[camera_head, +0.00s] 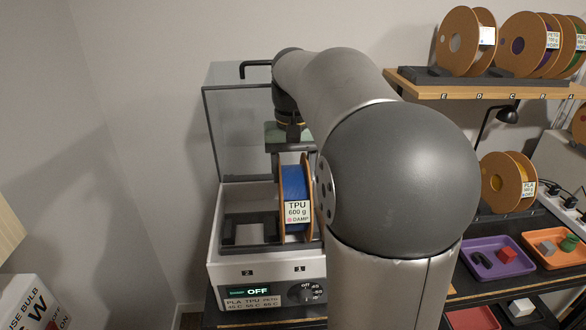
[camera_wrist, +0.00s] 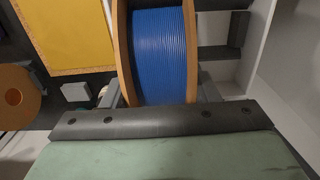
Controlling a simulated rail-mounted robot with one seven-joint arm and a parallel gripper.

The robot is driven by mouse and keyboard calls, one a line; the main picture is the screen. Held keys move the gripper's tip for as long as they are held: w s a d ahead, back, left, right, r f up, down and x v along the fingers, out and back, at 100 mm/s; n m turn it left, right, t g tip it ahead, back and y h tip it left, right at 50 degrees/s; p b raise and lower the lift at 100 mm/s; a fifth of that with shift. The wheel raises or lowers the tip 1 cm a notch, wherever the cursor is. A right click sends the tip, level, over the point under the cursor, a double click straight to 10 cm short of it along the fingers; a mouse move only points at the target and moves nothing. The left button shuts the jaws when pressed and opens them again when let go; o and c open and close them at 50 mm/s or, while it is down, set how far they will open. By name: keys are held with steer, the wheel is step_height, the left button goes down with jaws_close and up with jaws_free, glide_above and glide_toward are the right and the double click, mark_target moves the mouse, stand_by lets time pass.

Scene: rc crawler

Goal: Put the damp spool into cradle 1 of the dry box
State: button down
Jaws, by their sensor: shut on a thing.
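The damp spool (camera_head: 294,188) has blue filament, tan flanges and a label reading TPU 600 g DAMP. It stands upright inside the open dry box (camera_head: 228,262), on the side marked 1. My gripper (camera_wrist: 160,92) is shut on the spool from above; in the wrist view the blue filament (camera_wrist: 163,50) lies between its grey fingers. My arm hides part of the box's right side in the head view. The front wall hides the spool's lowest part, so I cannot tell whether it rests on cradle 1. The side marked 2 (camera_head: 248,234) holds no spool.
The box's clear lid (camera_head: 235,115) stands raised behind. Its display (camera_head: 257,292) reads OFF, beside a dial (camera_head: 307,292). A shelf (camera_head: 480,92) with several spools is at upper right. Purple (camera_head: 486,278) and orange (camera_head: 572,262) trays with small items lie at lower right.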

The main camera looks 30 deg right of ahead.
steer(key=shift+f, duration=0.3)
steer(key=c, duration=0.5)
jaws_free()
step_height(320, 180, up, 13)
steer(key=s+a+f+n, duration=0.1)
steer(key=s+a+f, duration=0.3)
steer(key=f, duration=0.5)
steer(key=s+a+f+n, duration=0.2)
steer(key=s+a+f, duration=0.2)
steer(key=s+f, duration=0.5)
steer(key=s+a+f+n, duration=0.1)
steer(key=s+a+f, duration=0.4)
steer(key=f, duration=0.4)
steer(key=shift+s+a+f+n+t, duration=0.1)
steer(key=shift+s+n+t, duration=0.25)
steer(key=shift+s, duration=0.5)
